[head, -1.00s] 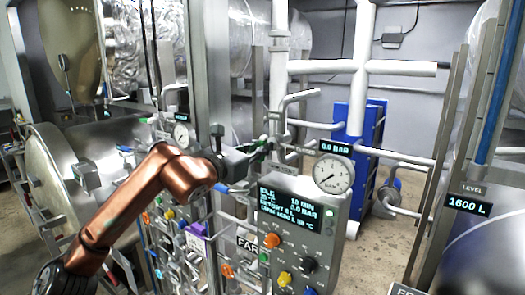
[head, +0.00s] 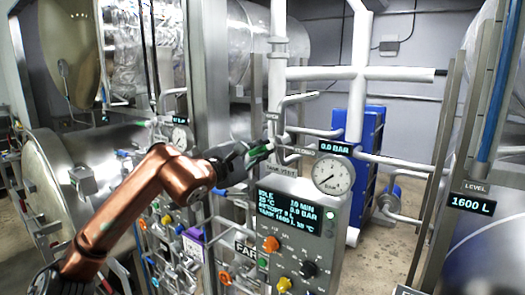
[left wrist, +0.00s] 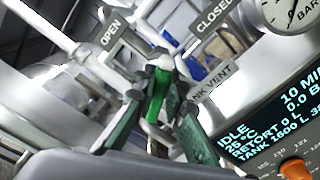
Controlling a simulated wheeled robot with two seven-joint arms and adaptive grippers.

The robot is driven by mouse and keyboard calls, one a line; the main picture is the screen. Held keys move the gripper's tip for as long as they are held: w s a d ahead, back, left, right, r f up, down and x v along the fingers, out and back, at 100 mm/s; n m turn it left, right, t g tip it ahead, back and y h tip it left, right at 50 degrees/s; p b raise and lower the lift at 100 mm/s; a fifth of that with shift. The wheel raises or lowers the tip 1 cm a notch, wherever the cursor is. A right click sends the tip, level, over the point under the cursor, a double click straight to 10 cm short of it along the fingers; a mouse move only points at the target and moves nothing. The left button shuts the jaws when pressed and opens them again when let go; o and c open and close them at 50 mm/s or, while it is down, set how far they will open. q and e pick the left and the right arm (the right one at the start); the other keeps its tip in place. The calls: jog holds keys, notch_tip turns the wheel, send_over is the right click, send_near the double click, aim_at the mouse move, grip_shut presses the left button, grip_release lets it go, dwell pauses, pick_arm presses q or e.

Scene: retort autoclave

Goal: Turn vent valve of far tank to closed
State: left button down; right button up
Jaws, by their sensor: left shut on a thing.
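The vent valve has a green lever (left wrist: 157,95), which also shows in the head view (head: 258,154). It is on pipework above the far control panel (head: 300,208). An OPEN label (left wrist: 113,32) is on its left and a CLOSED label (left wrist: 213,18) on its right in the left wrist view, with a vent label (left wrist: 215,80) beside it. My left gripper (head: 252,155) is shut on the green lever, one dark finger on each side. The lever appears to lie between the two labels; its exact angle is hard to tell. My right gripper is out of view.
A pressure gauge (head: 333,174) under a 0.0 BAR display (head: 336,147) stands right of the valve. White pipes (head: 357,100) rise behind it. A metal post (head: 208,90) stands close left of my gripper. A 1600 L level display (head: 470,204) is at right.

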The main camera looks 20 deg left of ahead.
pick_arm(q)
jog(key=m, duration=0.5)
jog(key=shift+f, duration=0.15)
jog(key=shift+f+m, duration=0.1)
jog(key=shift+m, duration=0.2)
dwell(0.3)
jog(key=c, duration=2)
grip_release()
jog(key=shift+o, duration=0.2)
jog(key=shift+s, duration=0.1)
jog(key=v, duration=1.2)
